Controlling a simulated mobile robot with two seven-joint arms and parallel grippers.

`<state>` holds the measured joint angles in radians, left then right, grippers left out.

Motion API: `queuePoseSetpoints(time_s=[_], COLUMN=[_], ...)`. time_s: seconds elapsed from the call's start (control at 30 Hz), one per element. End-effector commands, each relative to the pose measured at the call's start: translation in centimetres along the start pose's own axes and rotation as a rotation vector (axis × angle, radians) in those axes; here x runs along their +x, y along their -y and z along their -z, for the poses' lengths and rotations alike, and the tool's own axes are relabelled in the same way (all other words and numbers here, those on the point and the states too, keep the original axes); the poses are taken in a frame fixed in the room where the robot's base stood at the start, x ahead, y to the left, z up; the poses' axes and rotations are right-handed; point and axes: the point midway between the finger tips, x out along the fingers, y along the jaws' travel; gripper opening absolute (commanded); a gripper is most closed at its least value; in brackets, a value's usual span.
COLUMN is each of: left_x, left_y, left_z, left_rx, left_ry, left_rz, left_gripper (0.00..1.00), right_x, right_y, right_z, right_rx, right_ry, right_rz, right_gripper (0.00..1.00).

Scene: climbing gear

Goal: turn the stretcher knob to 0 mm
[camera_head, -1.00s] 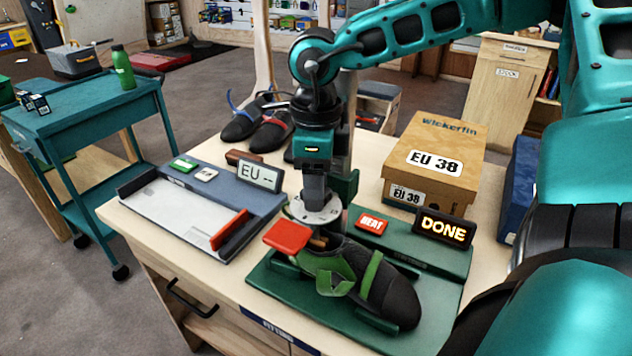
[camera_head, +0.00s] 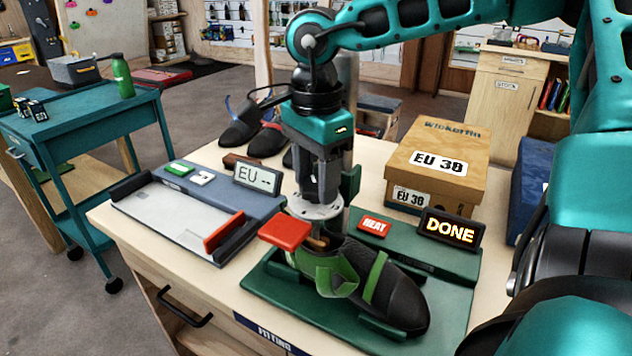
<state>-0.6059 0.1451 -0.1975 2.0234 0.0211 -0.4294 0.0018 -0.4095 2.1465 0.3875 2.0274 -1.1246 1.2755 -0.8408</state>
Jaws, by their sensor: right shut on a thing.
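A grey round dial (camera_head: 314,208) with dark marks at its edge stands above the heel of a black and green climbing shoe (camera_head: 398,298) on a green stretcher base (camera_head: 258,292). My right gripper (camera_head: 316,196) points straight down onto the middle of the dial and is shut on the stretcher knob there. The fingers mostly hide the knob, and its setting is too small to read. A red block (camera_head: 285,233) sits in front of the dial. A display (camera_head: 450,228) reads DONE, beside a red HEAT button (camera_head: 374,224). My left gripper is out of view.
A foot-measuring tray (camera_head: 175,215) with a red slider and a blank-size EU display (camera_head: 257,177) lies left. A cardboard EU 38 box (camera_head: 437,166) stands behind right. Other shoes (camera_head: 267,141) are behind. A teal cart (camera_head: 85,125) stands farther left.

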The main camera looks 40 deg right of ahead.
Motion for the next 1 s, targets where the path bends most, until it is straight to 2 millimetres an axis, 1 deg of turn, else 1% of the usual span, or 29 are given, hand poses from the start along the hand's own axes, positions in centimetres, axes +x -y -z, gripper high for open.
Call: queuePoseSetpoints(time_s=[0.03,0.27,1.0], left_x=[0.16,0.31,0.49], left_y=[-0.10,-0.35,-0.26], left_z=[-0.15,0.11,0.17], left_rx=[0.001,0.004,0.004], left_ry=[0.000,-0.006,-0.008], left_rz=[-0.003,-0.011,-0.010], left_gripper=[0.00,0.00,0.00], right_x=[0.25,0.20,0.12], right_y=[-0.07,-0.10,-0.13], right_z=[-0.02,-0.03,-0.04], right_rx=[-0.045,-0.264,-0.967], right_ry=[0.001,0.002,0.004], right_rz=[-0.003,-0.004,-0.005], right_gripper=[0.20,0.20,0.20])
